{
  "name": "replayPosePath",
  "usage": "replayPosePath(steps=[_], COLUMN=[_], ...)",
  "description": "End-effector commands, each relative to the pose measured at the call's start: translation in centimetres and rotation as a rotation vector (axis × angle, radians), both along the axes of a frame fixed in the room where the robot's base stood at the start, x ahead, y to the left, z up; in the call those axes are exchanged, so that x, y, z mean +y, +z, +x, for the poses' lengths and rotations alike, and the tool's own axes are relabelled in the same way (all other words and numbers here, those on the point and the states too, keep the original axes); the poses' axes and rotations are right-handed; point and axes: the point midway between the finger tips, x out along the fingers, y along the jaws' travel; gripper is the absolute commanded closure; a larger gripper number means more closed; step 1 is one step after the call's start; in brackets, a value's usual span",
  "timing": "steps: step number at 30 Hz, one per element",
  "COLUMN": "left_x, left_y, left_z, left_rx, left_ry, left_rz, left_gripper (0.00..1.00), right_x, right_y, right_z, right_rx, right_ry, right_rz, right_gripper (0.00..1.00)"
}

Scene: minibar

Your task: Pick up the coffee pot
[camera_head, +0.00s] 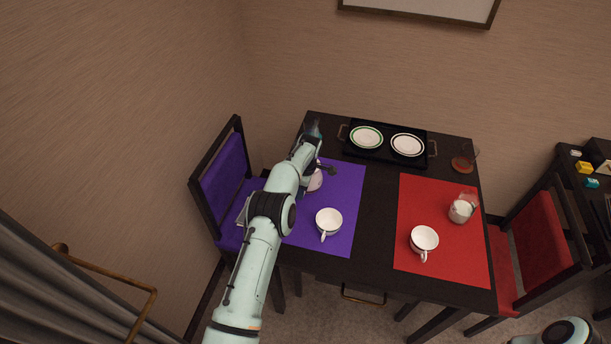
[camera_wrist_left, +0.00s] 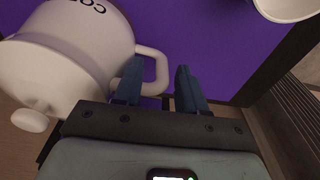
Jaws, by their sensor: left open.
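The white coffee pot (camera_wrist_left: 75,60) with dark lettering fills the upper left of the left wrist view. Its lid and knob point to the lower left of that view. In the head view the coffee pot (camera_head: 315,182) is mostly hidden behind my left arm, on the purple mat (camera_head: 347,200). My left gripper (camera_wrist_left: 159,66) is open beside the pot. The pot's looped handle reaches into the gap between the two fingers, close to the left one. My right gripper is out of view.
A white cup (camera_head: 328,221) stands on the purple mat. A red mat (camera_head: 440,262) holds another white cup (camera_head: 424,239) and a glass jar (camera_head: 462,208). A black tray (camera_head: 386,152) with two plates is at the back. A purple chair (camera_head: 224,178) is at the left.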

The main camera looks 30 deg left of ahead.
Motion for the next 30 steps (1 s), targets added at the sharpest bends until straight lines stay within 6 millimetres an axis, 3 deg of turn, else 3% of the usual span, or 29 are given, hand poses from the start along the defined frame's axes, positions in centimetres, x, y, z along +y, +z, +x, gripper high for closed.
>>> replayPosePath(steps=[5, 8, 9, 30], left_x=[0.00, 0.00, 0.01, -0.03], left_y=[-0.05, -0.05, -0.05, -0.39], left_z=[-0.04, -0.05, -0.05, -0.32], left_rx=[0.000, 0.001, 0.001, 0.011], left_ry=[0.000, 0.000, 0.000, 0.000], left_rz=[0.000, 0.000, 0.000, -0.002], left_gripper=[0.63, 0.95, 1.00, 1.00], right_x=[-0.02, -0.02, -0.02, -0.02], right_y=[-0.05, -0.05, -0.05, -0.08], right_z=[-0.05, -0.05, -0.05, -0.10], right_rx=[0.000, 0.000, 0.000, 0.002], right_ry=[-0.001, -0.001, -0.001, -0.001], right_rz=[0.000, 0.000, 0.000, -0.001], right_gripper=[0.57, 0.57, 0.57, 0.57])
